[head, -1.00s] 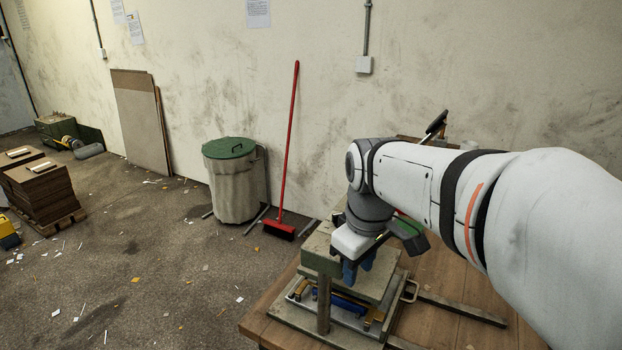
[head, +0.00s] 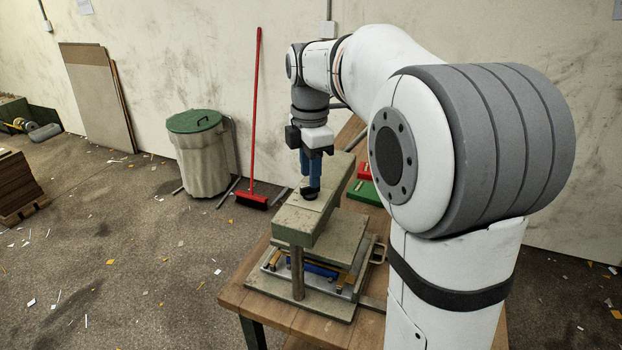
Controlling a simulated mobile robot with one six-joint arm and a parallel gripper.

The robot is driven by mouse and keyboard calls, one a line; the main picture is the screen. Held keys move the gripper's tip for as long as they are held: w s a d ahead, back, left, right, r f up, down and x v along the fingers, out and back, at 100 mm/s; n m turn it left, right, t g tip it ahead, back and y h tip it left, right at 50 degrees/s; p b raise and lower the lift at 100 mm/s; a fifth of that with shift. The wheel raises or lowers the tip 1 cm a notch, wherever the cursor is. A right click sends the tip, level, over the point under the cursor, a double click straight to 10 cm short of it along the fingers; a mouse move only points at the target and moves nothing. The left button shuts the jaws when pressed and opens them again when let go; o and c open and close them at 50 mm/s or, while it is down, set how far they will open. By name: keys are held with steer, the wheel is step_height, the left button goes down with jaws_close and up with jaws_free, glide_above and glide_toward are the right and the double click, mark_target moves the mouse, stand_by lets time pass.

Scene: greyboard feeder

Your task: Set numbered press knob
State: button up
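The press (head: 325,221) is a worn grey-green metal machine on the wooden table, with a beam across its top and a plate below. A small dark knob (head: 309,194) sits on top of the beam. Any numbers on it are too small to read. My gripper (head: 311,186) points straight down at the knob, its blue fingertips right at or just above it. I cannot tell whether they touch the knob. The fingers overlap in this view, so the gap between them is hidden.
Red and green boxes (head: 366,190) stand on the table (head: 242,298) behind the press. A green-lidded bin (head: 200,158) and a red broom (head: 254,130) stand by the wall. My arm covers the table's right part. Scraps litter the open floor at left.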

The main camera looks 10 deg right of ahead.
mark_target(310, 191)
steer(key=shift+f, duration=1.45)
steer(key=shift+c, duration=0.4)
jaws_close()
